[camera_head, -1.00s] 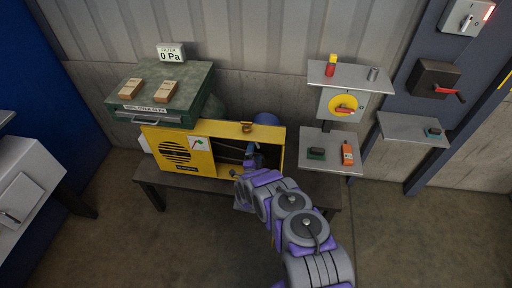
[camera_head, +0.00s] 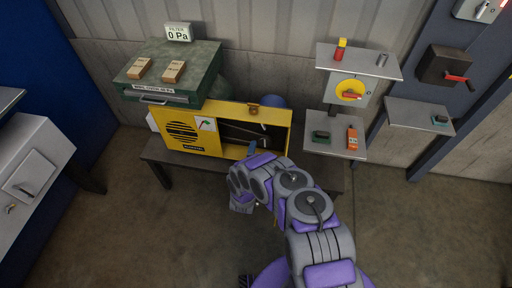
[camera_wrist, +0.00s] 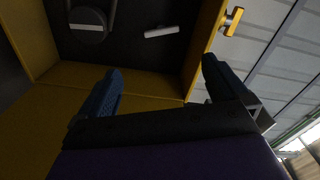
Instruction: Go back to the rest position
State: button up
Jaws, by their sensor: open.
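My purple and grey arm reaches up from the bottom right in the head view, with its end in front of the yellow box (camera_head: 207,143). In the wrist view my gripper (camera_wrist: 160,84) is open, its two blue fingertips wide apart with nothing between them. It faces the open dark inside of the yellow box (camera_wrist: 150,73). A dark disc-like part (camera_wrist: 89,27) and a small pale bar (camera_wrist: 161,31) show inside. In the head view one blue fingertip (camera_head: 252,147) shows at the box opening; the rest of the gripper is hidden behind my arm.
Right are a yellow-dial switch box (camera_head: 350,92) and shelves (camera_head: 334,135) with small devices. A grey cabinet (camera_head: 30,185) stands left. The floor in front is clear.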

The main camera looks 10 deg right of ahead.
jog(key=w+d+r+n+g+y, duration=0.2)
jog(key=w+r+n+g, duration=0.2)
jog(key=w+r, duration=0.6)
jog(key=s+d+r+n+g+y+b, duration=0.1)
jog(key=s+r+n+g, duration=0.1)
jog(key=s+r, duration=0.35)
jog(key=s+d+r+n+g+y+b, duration=0.1)
jog(key=s+r+n+g, duration=0.15)
jog(key=r, duration=0.65)
jog(key=s+r+n+g, duration=0.3)
jog(key=s+r, duration=0.2)
jog(key=s, duration=1.2)
jog(key=s+r+n+g+y, duration=0.1)
jog(key=s+r+n+g, duration=0.2)
jog(key=s, duration=1.4)
jog(key=s+d+r+n+g+b, duration=0.1)
jog(key=s+r+n+g, duration=0.2)
jog(key=s+r, duration=0.5)
jog(key=s+g, duration=0.1)
jog(key=s, duration=0.8)
jog(key=shift+s+r+y, duration=0.3)
jog(key=shift+s+r, duration=0.1)
jog(key=shift+g, duration=0.25)
